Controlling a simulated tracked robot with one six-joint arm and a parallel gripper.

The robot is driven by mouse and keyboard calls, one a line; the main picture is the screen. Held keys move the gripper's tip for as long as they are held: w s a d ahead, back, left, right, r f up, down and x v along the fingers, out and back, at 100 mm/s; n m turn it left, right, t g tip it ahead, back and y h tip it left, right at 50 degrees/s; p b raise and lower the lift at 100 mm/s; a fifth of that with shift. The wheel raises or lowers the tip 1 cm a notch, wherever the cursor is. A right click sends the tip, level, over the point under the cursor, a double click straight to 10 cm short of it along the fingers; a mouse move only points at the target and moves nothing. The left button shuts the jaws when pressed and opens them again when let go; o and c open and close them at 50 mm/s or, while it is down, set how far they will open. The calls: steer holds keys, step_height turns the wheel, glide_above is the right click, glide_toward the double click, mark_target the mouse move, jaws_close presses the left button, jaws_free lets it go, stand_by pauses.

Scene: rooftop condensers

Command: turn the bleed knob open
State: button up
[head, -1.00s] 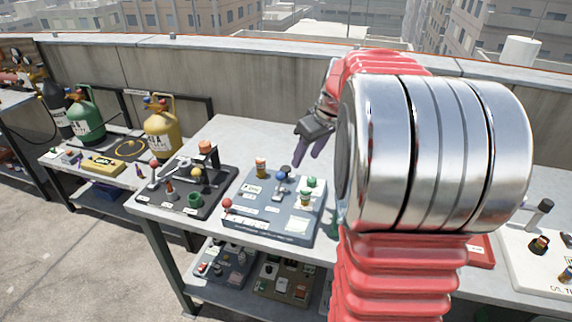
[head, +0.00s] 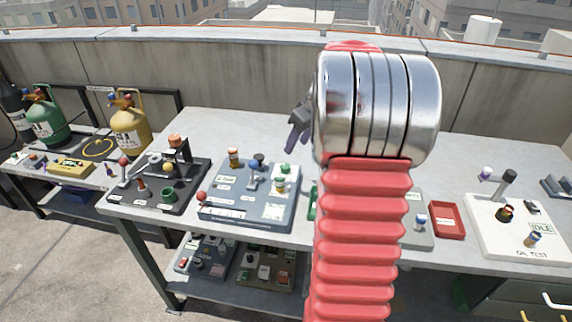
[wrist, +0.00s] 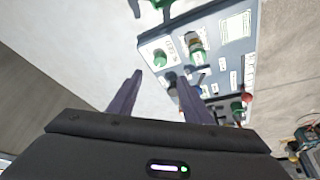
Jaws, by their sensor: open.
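A blue-grey panel (head: 233,206) lies on the bench left of my arm. My gripper (head: 298,128) is open and empty above the bench, behind and right of the panel. In the wrist view, the gripper (wrist: 160,78) points toward the panel edge, near a green knob (wrist: 158,57). The right finger partly covers the panel. Nothing looks touched.
A black board (head: 150,195) with a tall orange-topped post stands left of the panel. Right of my arm are a red tray (head: 448,220) and a white oil test board (head: 515,230). A lower shelf holds more panels. The bench behind the panel is clear.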

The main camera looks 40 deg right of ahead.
mark_target(285, 166)
steer(key=x, duration=1.2)
steer(key=shift+f, duration=0.1)
steer(key=shift+c, duration=0.7)
steer(key=c, duration=0.9)
steer(key=shift+a, duration=0.2)
steer(key=shift+d, duration=0.1)
